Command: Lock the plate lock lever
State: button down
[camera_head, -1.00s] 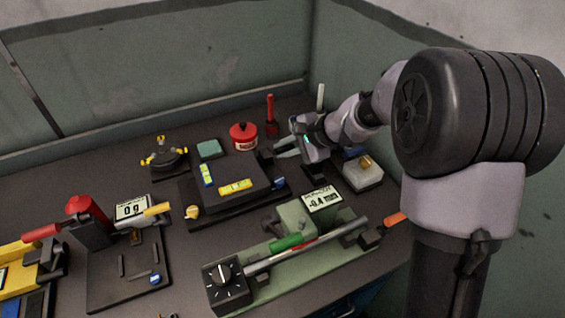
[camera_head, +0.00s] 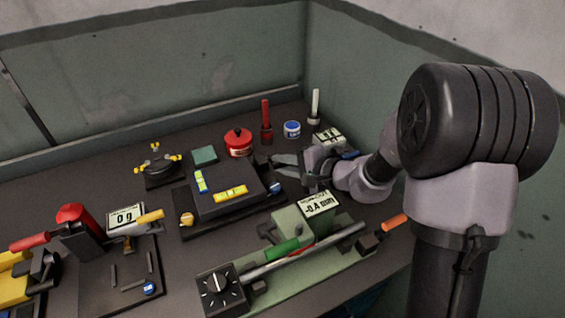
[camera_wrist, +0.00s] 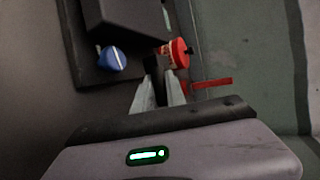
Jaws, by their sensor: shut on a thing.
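The dark square plate (camera_head: 228,188) lies on its black base and carries two yellow spirit levels (camera_head: 230,192). A small dark lever (camera_head: 262,162) stands at the plate's back right corner; it looks like the plate lock lever. My gripper (camera_head: 274,161) reaches in from the right, with its grey fingers at this lever. In the wrist view, my gripper (camera_wrist: 158,88) is shut on the dark lever (camera_wrist: 152,66), which shows between the fingertips. The lever's lower end is hard to make out.
A blue knob (camera_head: 275,187) is close by at the plate's right edge. A red pot (camera_head: 238,142) and a red-handled tool (camera_head: 266,122) stand just behind the gripper. A green bench fixture with a display (camera_head: 318,204) lies in front of my arm.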

jog(key=c, duration=1.4)
grip_release()
jog(key=shift+o, duration=0.2)
jog(key=p+v, duration=0.5)
jog(key=v, duration=1.2)
jog(key=shift+d+r, duration=0.1)
jog(key=shift+d, duration=0.05)
jog(key=shift+c, duration=0.2)
